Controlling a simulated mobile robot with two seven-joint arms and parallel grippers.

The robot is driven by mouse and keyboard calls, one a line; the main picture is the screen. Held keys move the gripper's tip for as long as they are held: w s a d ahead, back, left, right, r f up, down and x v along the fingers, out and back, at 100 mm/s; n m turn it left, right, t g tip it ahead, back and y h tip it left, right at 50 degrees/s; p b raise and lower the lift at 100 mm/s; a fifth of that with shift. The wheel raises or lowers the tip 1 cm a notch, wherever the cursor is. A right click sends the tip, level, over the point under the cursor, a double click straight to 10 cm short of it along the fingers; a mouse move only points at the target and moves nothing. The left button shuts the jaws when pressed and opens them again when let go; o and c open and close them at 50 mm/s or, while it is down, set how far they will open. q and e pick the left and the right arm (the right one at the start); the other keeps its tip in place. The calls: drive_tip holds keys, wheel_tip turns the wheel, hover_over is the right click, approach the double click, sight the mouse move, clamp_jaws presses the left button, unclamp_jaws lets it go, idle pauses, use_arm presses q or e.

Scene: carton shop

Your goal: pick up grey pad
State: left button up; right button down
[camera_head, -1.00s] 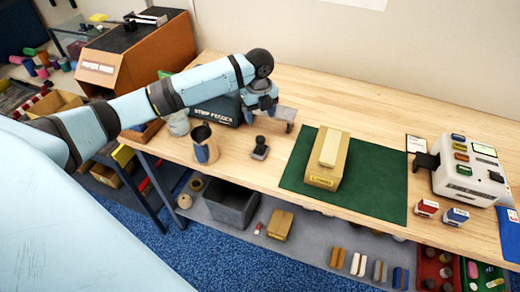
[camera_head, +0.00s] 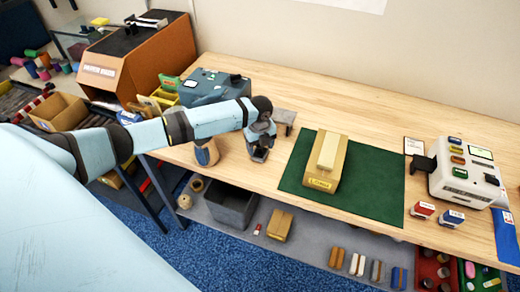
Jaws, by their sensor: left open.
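My left gripper (camera_head: 260,150) is open, pointing down at the wooden table just left of the green mat. A small dark grey piece with a black knob stands at this spot, now mostly hidden by the gripper; I cannot tell whether the fingers touch it. A grey block (camera_head: 376,270) lies on the lower shelf between a white block (camera_head: 357,265) and a blue block (camera_head: 399,278), well away from the gripper. I cannot tell for certain which of these is the grey pad. My right gripper is not in view.
A tan carton (camera_head: 326,163) lies on the green mat (camera_head: 376,199). A cup (camera_head: 207,154) stands left of the gripper, partly behind my arm. The strip feeder (camera_head: 213,88) is behind the arm. A white machine (camera_head: 467,172) stands right. The table's back is clear.

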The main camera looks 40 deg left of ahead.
use_arm(q)
drive_tip(key=shift+f, duration=0.25)
drive_tip(key=c, duration=1)
drive_tip(key=shift+r, duration=0.15)
drive_tip(key=shift+r+b, duration=1.05)
drive_tip(key=shift+r, duration=8.9)
